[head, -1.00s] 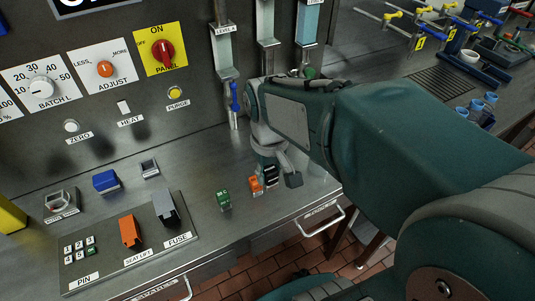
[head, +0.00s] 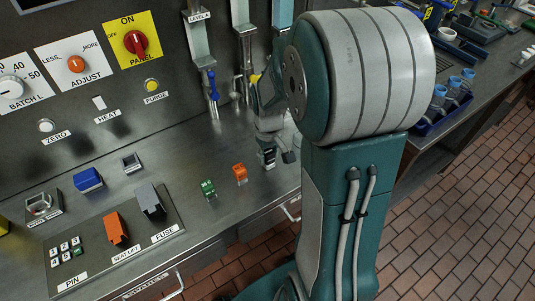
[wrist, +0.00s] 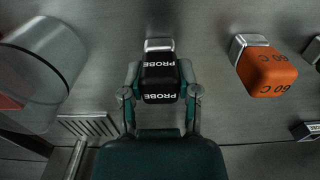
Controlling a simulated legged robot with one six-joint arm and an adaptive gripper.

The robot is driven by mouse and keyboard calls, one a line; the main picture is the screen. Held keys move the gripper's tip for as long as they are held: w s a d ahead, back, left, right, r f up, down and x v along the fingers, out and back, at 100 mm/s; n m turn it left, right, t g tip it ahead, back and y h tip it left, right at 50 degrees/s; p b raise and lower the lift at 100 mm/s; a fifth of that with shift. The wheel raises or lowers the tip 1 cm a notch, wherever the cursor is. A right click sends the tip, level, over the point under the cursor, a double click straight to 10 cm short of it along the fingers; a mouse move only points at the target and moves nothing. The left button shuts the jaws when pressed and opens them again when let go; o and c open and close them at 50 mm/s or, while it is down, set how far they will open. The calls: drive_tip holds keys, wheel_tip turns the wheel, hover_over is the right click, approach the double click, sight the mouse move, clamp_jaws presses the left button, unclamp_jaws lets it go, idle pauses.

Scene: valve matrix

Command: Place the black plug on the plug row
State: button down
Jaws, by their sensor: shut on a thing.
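The black plug marked PROBE (wrist: 160,78) is between the fingers of my gripper (wrist: 160,96) in the wrist view, with its metal end toward the bench. In the head view the gripper (head: 268,140) points down at the bench and the black plug (head: 269,158) shows small below it. I cannot tell whether the plug touches the bench. An orange plug (head: 240,173) stands to its left, and a green plug (head: 208,189) stands farther left, in a line with it. The orange plug, marked 60 C, shows on the right in the wrist view (wrist: 267,74).
A panel with grey and orange blocks, labelled FUSE (head: 165,233) and SEAT LIFT, lies on the bench at left. A blue block (head: 88,180) is behind it. Handled levers (head: 212,88) stand at the back wall. A large grey round shape (wrist: 45,62) fills the left of the wrist view.

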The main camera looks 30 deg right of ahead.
sight(268, 152)
drive_tip(key=shift+d, duration=0.3)
drive_tip(key=c, duration=0.6)
unclamp_jaws()
drive_tip(key=shift+a+f, duration=0.1)
drive_tip(key=shift+o, duration=1.3)
drive_tip(key=shift+a, duration=0.3)
drive_tip(key=shift+d+r, duration=0.2)
drive_tip(key=shift+r, duration=0.1)
wheel_tip(268, 152, up, 12)
drive_tip(key=s+a+r+t, duration=0.5)
drive_tip(key=s+a, duration=0.6)
drive_tip(key=s, duration=0.2)
drive_tip(key=shift+r+t, duration=0.2)
drive_tip(key=shift+t, duration=0.1)
